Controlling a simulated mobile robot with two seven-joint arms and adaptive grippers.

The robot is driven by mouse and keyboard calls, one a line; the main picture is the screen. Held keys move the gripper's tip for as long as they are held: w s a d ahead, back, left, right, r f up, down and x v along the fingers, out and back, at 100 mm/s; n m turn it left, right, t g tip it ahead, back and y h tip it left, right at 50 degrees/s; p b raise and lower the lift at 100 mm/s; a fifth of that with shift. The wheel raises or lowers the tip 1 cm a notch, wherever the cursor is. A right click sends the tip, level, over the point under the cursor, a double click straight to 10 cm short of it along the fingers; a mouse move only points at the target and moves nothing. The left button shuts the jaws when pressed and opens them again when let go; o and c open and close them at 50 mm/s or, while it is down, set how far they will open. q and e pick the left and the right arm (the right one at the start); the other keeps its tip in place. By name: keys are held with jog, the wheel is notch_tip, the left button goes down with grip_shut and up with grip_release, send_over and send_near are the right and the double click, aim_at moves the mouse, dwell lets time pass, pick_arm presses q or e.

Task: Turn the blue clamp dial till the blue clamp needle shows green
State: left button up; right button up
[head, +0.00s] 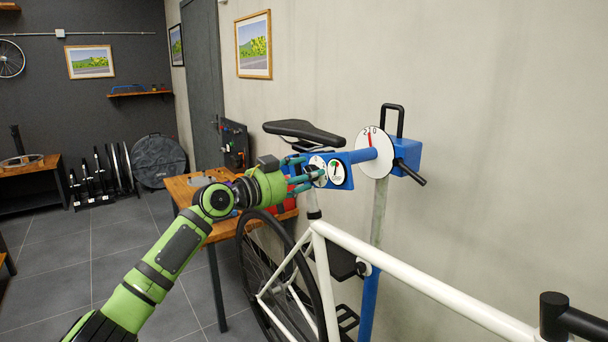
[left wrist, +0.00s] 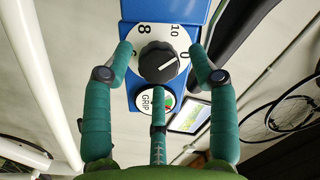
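The blue clamp (head: 362,155) holds the bicycle by its seat post. Its dial, a black knob (left wrist: 158,62) on a white numbered plate, faces my left gripper (head: 312,174). The knob's white mark points right, near the 0. My left gripper (left wrist: 160,55) is open; two green fingers stand left and right of the knob with small gaps, and the third is below. The GRIP gauge (head: 337,174) shows a green area; it also appears in the left wrist view (left wrist: 145,102), partly behind the third finger. I cannot read its needle surely. My right gripper is out of view.
The white bicycle frame (head: 400,278) and black saddle (head: 303,131) are close to the clamp. A larger white disc (head: 374,165) and black crank handle (head: 411,173) are right of it. A wooden table (head: 183,189) stands behind my left arm.

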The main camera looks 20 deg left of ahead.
pick_arm(q)
jog(key=c, duration=0.8)
jog(key=shift+o, duration=0.2)
jog(key=shift+r+n, duration=0.1)
jog(key=shift+n, duration=0.3)
